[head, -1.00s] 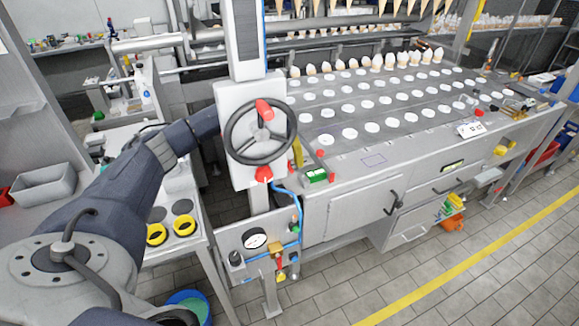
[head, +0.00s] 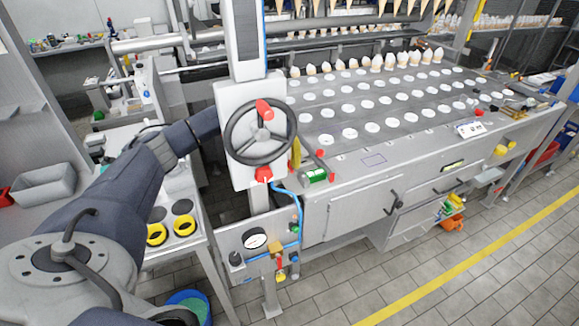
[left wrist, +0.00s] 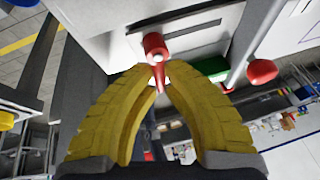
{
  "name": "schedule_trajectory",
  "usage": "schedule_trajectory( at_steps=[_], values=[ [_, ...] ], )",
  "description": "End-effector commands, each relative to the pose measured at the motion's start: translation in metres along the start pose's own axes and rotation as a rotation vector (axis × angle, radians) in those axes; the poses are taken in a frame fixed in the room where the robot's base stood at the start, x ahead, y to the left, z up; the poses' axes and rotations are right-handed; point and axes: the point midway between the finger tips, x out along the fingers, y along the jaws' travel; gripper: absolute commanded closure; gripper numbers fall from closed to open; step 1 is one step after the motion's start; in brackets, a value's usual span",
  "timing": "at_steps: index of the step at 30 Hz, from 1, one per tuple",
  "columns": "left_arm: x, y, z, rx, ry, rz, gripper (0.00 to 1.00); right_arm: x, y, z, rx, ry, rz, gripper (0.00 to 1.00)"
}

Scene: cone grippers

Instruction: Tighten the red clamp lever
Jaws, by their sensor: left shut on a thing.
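In the left wrist view the red clamp lever (left wrist: 155,46) has a rounded hub against a pale metal plate, and its tapered handle points down between my fingers. My left gripper (left wrist: 158,84) has yellow ribbed fingers, closed in on that handle from both sides. In the head view my left arm passes behind the white handwheel panel, which hides most of the gripper. A yellow finger (head: 296,152) shows just right of the panel. A red piece (head: 263,174) sits under the handwheel; I cannot tell whether it is the same lever. My right gripper is not in view.
A black handwheel (head: 260,132) with a red knob stands in front of my left gripper. A bar with red ends and a green part (head: 315,176) lies just right of it. A pressure gauge (head: 255,241) and blue hose are below. The tiled floor in front is clear.

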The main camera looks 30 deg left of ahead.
Motion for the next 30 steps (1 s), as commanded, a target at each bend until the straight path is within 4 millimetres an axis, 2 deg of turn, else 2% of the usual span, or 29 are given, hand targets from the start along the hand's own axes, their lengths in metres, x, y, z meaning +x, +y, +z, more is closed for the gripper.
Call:
schedule_trajectory(
  at_steps=[11, 30],
  values=[
    [0.000, 0.003, 0.001, 0.071, 0.015, 0.033, 1.00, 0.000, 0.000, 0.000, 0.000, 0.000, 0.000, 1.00],
    [-0.006, 0.018, 0.007, 0.587, 0.124, 0.249, 1.00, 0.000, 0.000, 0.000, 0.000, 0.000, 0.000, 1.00]
  ],
)
